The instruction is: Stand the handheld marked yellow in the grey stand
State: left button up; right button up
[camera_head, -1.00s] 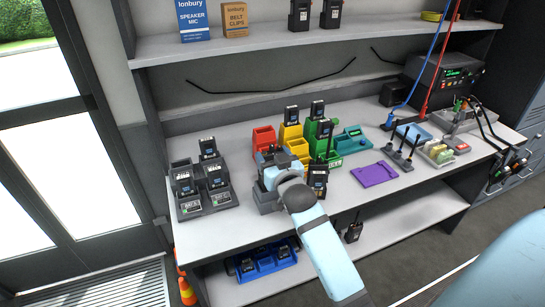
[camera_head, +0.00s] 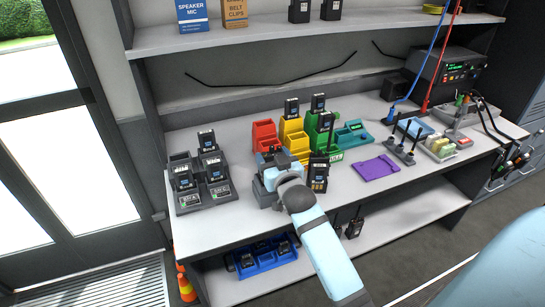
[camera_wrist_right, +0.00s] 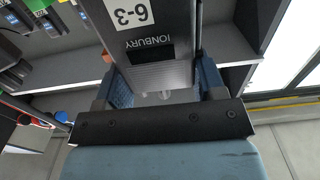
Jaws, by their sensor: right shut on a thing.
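My right gripper (camera_head: 271,168) is shut on a dark handheld. The handheld shows in the right wrist view (camera_wrist_right: 152,45) between the blue fingers, with a white "6-3" label and "IONBURY" lettering. No yellow mark shows on it there. In the head view, the gripper hides most of it. A grey stand (camera_head: 262,197) on the table is just below the gripper, partly covered. I cannot tell whether the handheld touches it. My left gripper is not in view.
A dark grey multi-pocket charger (camera_head: 205,200) stands left with handhelds in it. Red (camera_head: 264,136), yellow (camera_head: 291,128) and green (camera_head: 325,135) stands are behind. A black handheld (camera_head: 319,174) stands close right. A purple tray (camera_head: 377,168) lies farther right.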

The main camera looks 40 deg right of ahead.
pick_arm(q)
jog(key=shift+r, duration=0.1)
pick_arm(e)
jog(key=shift+f, duration=0.15)
dwell(0.4)
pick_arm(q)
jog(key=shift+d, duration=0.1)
pick_arm(e)
jog(key=o, duration=1.4)
jog(key=shift+f, duration=0.1)
